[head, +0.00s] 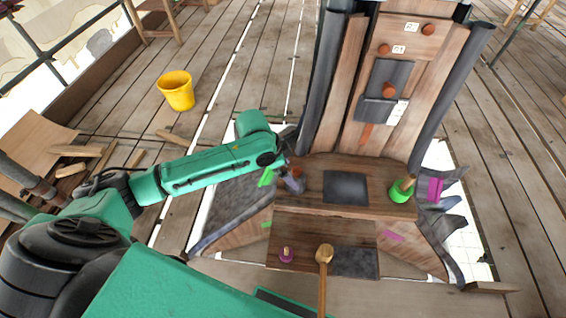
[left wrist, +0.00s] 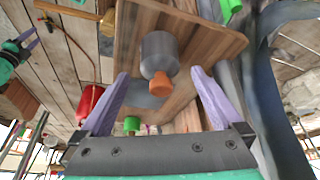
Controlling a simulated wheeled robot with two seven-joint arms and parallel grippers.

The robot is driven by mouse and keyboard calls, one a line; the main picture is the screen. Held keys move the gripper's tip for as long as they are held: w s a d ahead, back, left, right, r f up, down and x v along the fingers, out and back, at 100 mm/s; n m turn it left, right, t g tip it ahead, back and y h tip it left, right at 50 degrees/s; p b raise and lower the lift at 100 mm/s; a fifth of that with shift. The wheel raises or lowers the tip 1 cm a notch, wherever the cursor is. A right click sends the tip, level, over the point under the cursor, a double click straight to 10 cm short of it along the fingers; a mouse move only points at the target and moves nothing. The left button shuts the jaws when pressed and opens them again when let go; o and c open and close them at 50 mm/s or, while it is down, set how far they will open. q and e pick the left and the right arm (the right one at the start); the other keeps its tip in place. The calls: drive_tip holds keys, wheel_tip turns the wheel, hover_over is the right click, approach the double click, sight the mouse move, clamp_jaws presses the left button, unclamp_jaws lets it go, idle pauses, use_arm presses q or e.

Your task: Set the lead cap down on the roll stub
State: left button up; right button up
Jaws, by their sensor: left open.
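In the left wrist view a grey cylinder, which looks like the lead cap (left wrist: 158,52), stands against the wooden board with an orange knob (left wrist: 163,84) at its near end. I cannot make out a separate roll stub; the cylinder may cover it. My left gripper (left wrist: 160,74) is open, its two purple fingers on either side of the knob with visible gaps.
A mallet (head: 325,256) and a small purple-based object (head: 286,255) are on the lower step. A tall panel (head: 400,80) rises behind. A yellow bucket (head: 177,92) stands on the deck.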

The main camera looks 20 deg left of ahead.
use_arm(q)
drive_tip(key=v, duration=0.5)
drive_tip(key=shift+a+r, duration=0.15)
drive_tip(key=shift+r, duration=0.25)
drive_tip(key=shift+s, duration=0.1)
